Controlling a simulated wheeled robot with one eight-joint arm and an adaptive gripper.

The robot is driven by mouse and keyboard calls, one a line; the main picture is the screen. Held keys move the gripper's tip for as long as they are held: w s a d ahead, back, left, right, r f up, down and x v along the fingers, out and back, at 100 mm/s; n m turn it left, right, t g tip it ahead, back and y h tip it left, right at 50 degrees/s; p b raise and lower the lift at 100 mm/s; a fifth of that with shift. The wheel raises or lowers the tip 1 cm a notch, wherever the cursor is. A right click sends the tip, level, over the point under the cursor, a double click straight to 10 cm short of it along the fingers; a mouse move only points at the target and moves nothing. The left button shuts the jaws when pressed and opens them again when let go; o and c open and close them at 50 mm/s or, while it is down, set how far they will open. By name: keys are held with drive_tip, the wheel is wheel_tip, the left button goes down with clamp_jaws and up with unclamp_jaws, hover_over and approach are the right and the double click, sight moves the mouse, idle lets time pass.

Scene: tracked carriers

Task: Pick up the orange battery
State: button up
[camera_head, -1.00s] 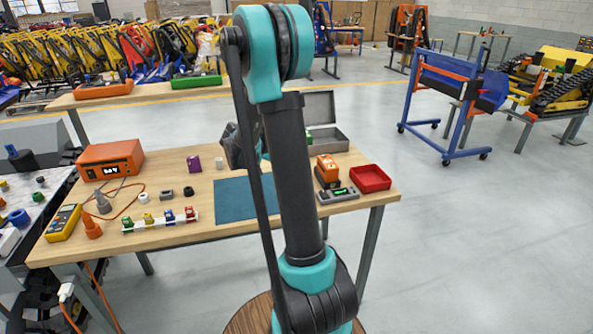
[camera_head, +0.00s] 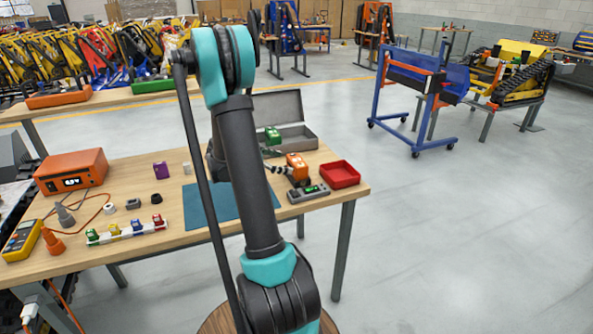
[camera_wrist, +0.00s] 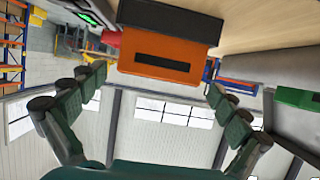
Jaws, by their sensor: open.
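The orange battery (camera_head: 298,163) stands upright on the wooden table, on a dark base, behind a grey device with a green display (camera_head: 308,193). In the wrist view the battery (camera_wrist: 160,55) shows upside down, with a dark slot in its face. My gripper (camera_head: 280,170) is just left of the battery, partly hidden behind my arm. In the wrist view its two fingers (camera_wrist: 157,88) are spread wide on either side of the battery, with a gap on each side. The jaws are open and empty.
A red tray (camera_head: 340,175) stands right of the battery. An open grey case (camera_head: 300,136) with a green block (camera_head: 273,135) is behind it. A blue mat (camera_head: 208,205) lies left, partly behind my arm. An orange powered box (camera_head: 70,172) and small parts occupy the table's left.

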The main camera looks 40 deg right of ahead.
sight(291, 163)
drive_tip(key=shift+x, duration=2.95)
drive_tip(key=shift+w, duration=0.1)
drive_tip(key=shift+c, duration=0.2)
drive_tip(key=c, duration=1.5)
